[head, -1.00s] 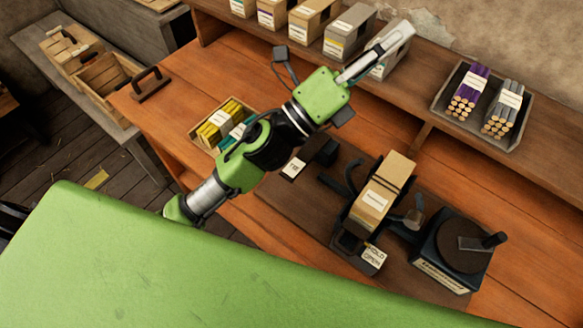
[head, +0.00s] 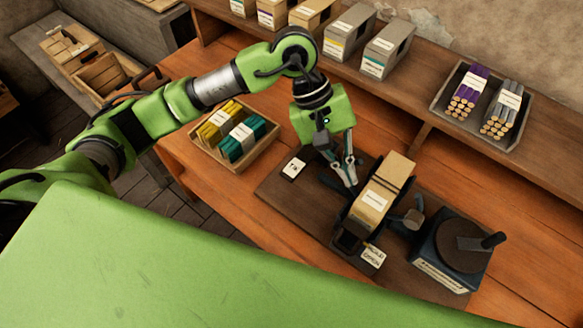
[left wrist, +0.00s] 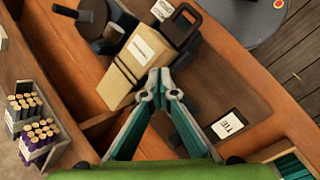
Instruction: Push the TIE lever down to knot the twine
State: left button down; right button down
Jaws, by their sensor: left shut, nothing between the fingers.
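The TIE label (head: 293,168) lies on the dark base board of the press, and it also shows in the left wrist view (left wrist: 230,124). My left gripper (head: 350,182) points down, shut and empty, right of the label and beside the tan labelled block (head: 380,192) on the press. In the left wrist view the fingertips (left wrist: 158,92) meet near the tan block (left wrist: 134,62). A dark curved lever part (head: 332,184) shows just left of the fingertips; I cannot tell whether they touch it. The gripper hides part of the mechanism. My right gripper is not in view.
A HOLD OPEN tag (head: 373,255) sits at the press front. A handwheel (head: 466,244) stands to its right. A wooden tray (head: 237,162) with yellow and teal bundles is at left. Boxes line the back shelf, beside a grey tray (head: 447,118) of purple and grey bundles.

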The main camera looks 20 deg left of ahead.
aim_at(291, 169)
pick_arm(q)
jog(key=w+a+y, duration=0.2)
jog(key=a+y, duration=0.1)
jog(key=a, duration=0.3)
jog(key=w+a+m+t+y, duration=0.1)
jog(key=w+a+y, duration=0.1)
jog(key=a, duration=0.5)
jog(key=shift+w+f+m+y, duration=0.3)
jog(key=shift+w+f+y, duration=0.05)
jog(key=shift+y, duration=0.05)
jog(key=shift+s+d+f+b, duration=0.15)
jog(key=shift+f+b, duration=0.3)
jog(key=shift+f, duration=1.3)
jog(key=shift+s+f+b, duration=0.2)
jog(key=shift+f+b, duration=0.2)
jog(key=shift+f, duration=1.35)
